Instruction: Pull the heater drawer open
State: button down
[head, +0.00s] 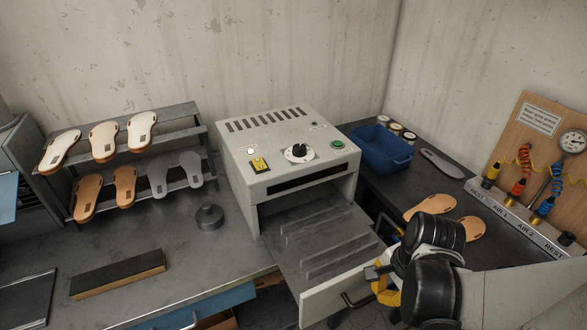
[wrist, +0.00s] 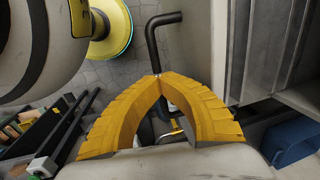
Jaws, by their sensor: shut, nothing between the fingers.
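The drawer's pale front panel (head: 345,290) carries a black bar handle (head: 352,302). My gripper (head: 378,283) is at the right part of the panel, close to the handle. In the wrist view its yellow fingers (wrist: 158,80) meet at the tips with nothing between them. The black handle (wrist: 152,45) rises just beyond the tips; whether they touch it I cannot tell.
A blue bin (head: 382,150) and tan soles (head: 432,205) lie on the right bench. An air-hose panel (head: 540,135) stands far right. A rack of sandal soles (head: 130,160) and a dark round weight (head: 209,217) are left of the heater. A blue drawer (head: 205,305) is below left.

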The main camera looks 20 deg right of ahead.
jog(key=shift+s, duration=0.1)
jog(key=c, duration=1.5)
grip_release()
notch_tip(320, 180, up, 12)
jog(key=s, duration=0.2)
jog(key=shift+f, duration=0.15)
jog(key=shift+s, duration=0.1)
